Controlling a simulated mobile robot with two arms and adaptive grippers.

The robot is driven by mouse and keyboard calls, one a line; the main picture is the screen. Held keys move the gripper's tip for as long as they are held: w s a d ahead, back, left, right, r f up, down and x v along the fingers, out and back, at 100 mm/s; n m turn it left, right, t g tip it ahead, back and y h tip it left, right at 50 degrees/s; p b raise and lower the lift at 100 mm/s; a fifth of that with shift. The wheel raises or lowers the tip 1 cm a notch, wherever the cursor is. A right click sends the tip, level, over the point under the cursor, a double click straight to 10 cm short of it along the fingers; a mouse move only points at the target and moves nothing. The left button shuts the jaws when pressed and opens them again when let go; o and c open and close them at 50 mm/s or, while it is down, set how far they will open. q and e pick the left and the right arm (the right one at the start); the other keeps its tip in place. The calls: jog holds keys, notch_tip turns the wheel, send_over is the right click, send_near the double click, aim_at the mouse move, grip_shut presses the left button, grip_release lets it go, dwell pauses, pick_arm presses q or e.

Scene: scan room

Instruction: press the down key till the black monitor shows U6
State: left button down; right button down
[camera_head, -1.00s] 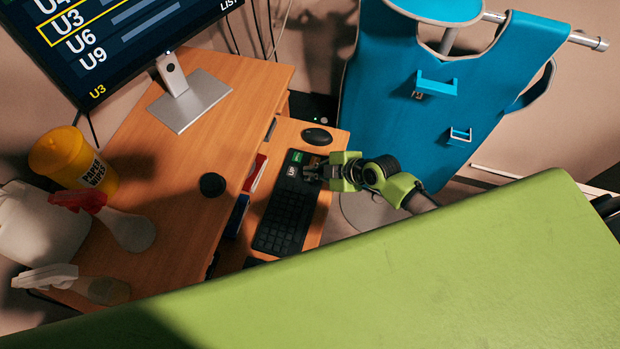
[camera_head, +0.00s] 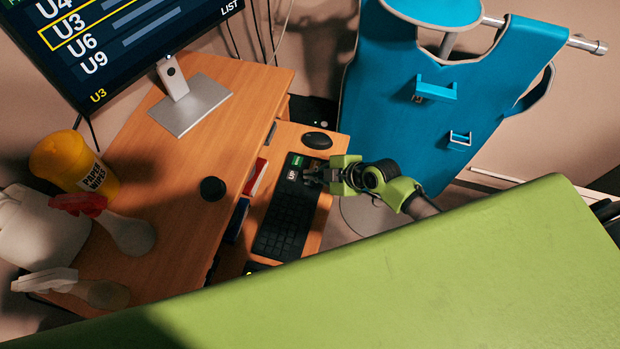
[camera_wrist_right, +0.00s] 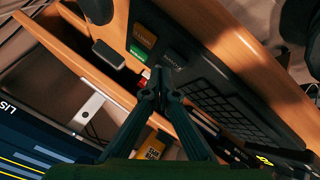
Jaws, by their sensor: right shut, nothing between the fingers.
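The black monitor (camera_head: 120,40) at the upper left shows a list with U4, U3, U6 and U9. A yellow box frames U3, and a yellow U3 stands in the lower corner. The black keyboard (camera_head: 285,220) lies on the pull-out shelf, with a green key and an UP key at its far end. My right gripper (camera_head: 308,175) is shut and empty over this far end and hides part of the keys. In the right wrist view its fingertips (camera_wrist_right: 160,78) are beside a dark key near the orange and green keys. I cannot tell whether they touch it. My left gripper is not in view.
A black mouse (camera_head: 317,140) sits beyond the keyboard. A green surface (camera_head: 400,265) fills the front.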

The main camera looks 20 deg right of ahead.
dwell(0.3)
jog(key=shift+f+b, duration=0.45)
jog(key=shift+b, duration=0.05)
jog(key=shift+f+b, duration=0.4)
dwell(0.5)
jog(key=shift+r, duration=0.15)
jog(key=shift+r+p, duration=0.7)
jog(key=shift+r, duration=0.1)
notch_tip(320, 180, up, 5)
jog(key=p, duration=0.4)
dwell(0.5)
